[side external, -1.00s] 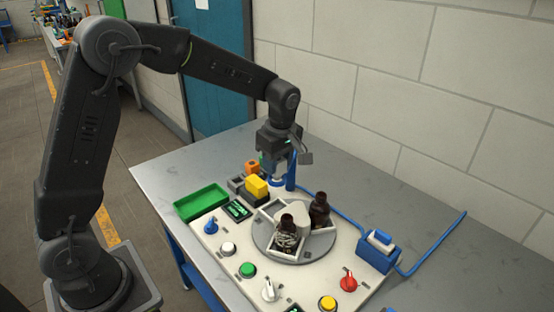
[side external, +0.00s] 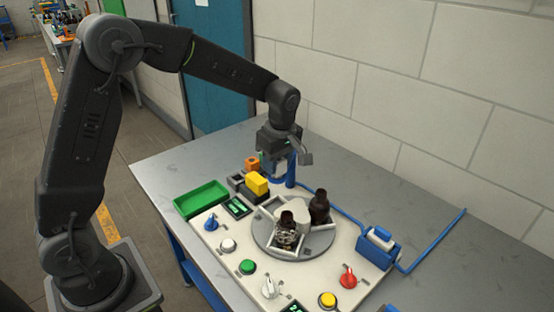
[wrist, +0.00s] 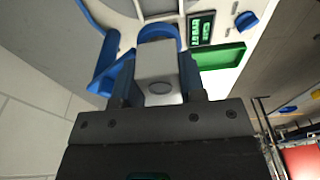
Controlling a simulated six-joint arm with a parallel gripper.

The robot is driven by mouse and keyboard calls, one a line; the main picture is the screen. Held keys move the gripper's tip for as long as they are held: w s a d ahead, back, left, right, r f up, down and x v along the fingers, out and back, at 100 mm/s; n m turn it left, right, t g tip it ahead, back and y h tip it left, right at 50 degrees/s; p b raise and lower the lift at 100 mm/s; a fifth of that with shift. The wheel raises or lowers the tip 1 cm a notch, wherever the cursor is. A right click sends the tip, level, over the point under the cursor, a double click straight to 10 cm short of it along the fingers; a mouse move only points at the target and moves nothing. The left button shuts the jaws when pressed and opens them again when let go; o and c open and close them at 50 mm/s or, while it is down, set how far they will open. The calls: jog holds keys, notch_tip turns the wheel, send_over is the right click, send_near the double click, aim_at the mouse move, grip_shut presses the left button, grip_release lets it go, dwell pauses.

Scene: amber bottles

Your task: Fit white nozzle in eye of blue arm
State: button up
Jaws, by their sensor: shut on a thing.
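My gripper (side external: 272,168) is shut on the white nozzle (wrist: 156,62), a pale block between the fingers in the wrist view. In the side view the nozzle is mostly hidden by the fingers. The blue arm (side external: 291,168) stands upright at the back of the white panel. Its rounded blue eye end (wrist: 158,31) shows just beyond the nozzle in the wrist view. The nozzle is at or just above the eye. I cannot tell whether it is inside it.
A grey turntable (side external: 268,240) carries two dark amber bottles (side external: 319,207) in white holders, close to my gripper. A blue box (side external: 379,250) stands right. Knobs and buttons line the panel's front.

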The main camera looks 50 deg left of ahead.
jog(key=shift+f, duration=0.25)
jog(key=o, duration=1.4)
jog(key=shift+r, duration=0.1)
jog(key=shift+r, duration=2.9)
